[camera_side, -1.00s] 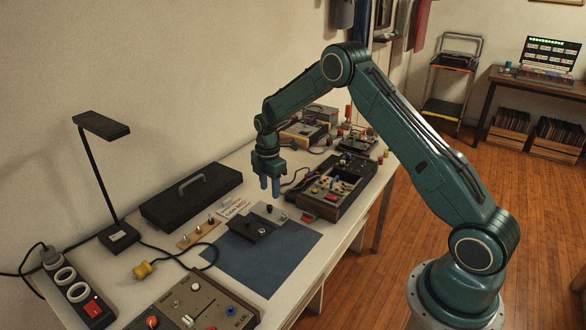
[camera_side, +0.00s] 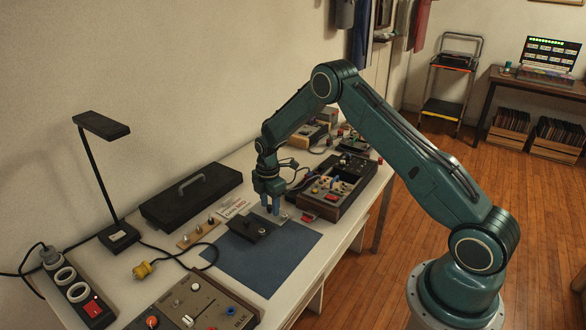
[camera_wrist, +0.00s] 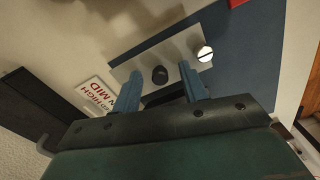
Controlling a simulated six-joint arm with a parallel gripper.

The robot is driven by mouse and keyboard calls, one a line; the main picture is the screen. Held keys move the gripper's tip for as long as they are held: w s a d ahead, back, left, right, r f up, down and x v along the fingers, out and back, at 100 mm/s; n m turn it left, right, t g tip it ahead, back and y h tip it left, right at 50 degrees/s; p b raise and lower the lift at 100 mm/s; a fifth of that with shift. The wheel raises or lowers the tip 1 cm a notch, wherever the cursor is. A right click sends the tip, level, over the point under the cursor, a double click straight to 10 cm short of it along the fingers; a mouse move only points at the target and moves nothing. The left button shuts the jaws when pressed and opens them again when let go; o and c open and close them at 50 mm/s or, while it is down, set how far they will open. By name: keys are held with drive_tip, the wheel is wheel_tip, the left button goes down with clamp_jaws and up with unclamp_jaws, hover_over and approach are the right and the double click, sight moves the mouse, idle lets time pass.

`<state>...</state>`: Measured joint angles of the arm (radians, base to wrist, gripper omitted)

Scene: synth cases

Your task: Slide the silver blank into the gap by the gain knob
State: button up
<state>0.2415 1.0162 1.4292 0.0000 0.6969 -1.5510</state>
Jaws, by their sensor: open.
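The silver blank (camera_wrist: 180,46) is a flat pale plate with a black knob (camera_wrist: 160,75) and a bright round knob (camera_wrist: 205,53). It lies at the far edge of the blue mat; in the side view my gripper (camera_side: 271,210) partly hides it. My gripper also shows in the wrist view (camera_wrist: 159,72). It is open and low over the plate, with one finger on each side of the black knob; whether they touch it I cannot tell. The dark synth case (camera_side: 338,187) stands just right of the gripper, with a dark recess among its modules. The gain knob cannot be told apart.
A black panel (camera_side: 249,227) lies on the blue mat (camera_side: 262,258) beside the silver plate. A printed card (camera_side: 233,207) and a wooden strip with knobs (camera_side: 198,232) lie to the left. A lidded black case (camera_side: 190,195) is behind. The mat's front half is clear.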

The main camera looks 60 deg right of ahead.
sight(270, 205)
drive_tip(key=shift+c, duration=0.2)
idle(0.3)
clamp_jaws()
wheel_tip(270, 205, up, 20)
idle(0.9)
drive_tip(key=shift+d, duration=0.1)
idle(0.4)
drive_tip(key=s+d+f, duration=0.2)
drive_tip(key=s+d, duration=0.1)
drive_tip(key=d, duration=0.6)
drive_tip(key=s+d+f, duration=0.3)
drive_tip(key=s+d, duration=0.1)
drive_tip(key=d, duration=0.6)
drive_tip(key=s+d+f, duration=0.3)
drive_tip(key=s+d, duration=0.1)
drive_tip(key=d, duration=0.5)
drive_tip(key=shift+d, duration=0.25)
